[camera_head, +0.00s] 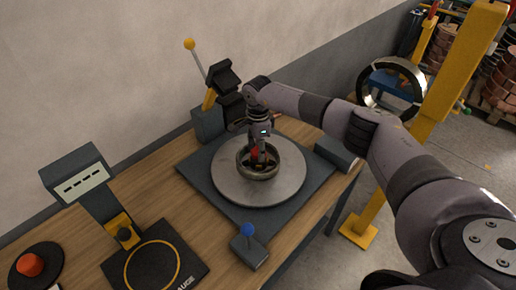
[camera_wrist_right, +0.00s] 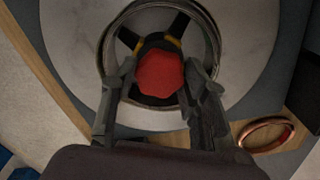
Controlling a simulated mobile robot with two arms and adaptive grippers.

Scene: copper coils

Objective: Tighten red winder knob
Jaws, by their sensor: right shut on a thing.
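The red winder knob (camera_wrist_right: 159,74) sits at the centre of a ring-shaped winder hub, between my right gripper's fingers in the right wrist view. In the head view only a bit of the red knob (camera_head: 256,153) shows under the gripper. The hub ring (camera_head: 243,172) stands on a round grey turntable plate (camera_head: 230,188). My right gripper (camera_head: 259,157) reaches down into the ring from above; in the wrist view its two fingers (camera_wrist_right: 160,82) are at either side of the knob, shut on it. My left gripper is out of view.
A blue-knobbed lever box (camera_head: 250,250) stands at the front of the wooden table. A gauge stand (camera_head: 80,180) and red button (camera_head: 29,265) are at the left. A yellow-knobbed lever (camera_head: 190,44) stands behind. A copper coil (camera_wrist_right: 266,134) lies beside the plate. A yellow post (camera_head: 440,100) stands at the right.

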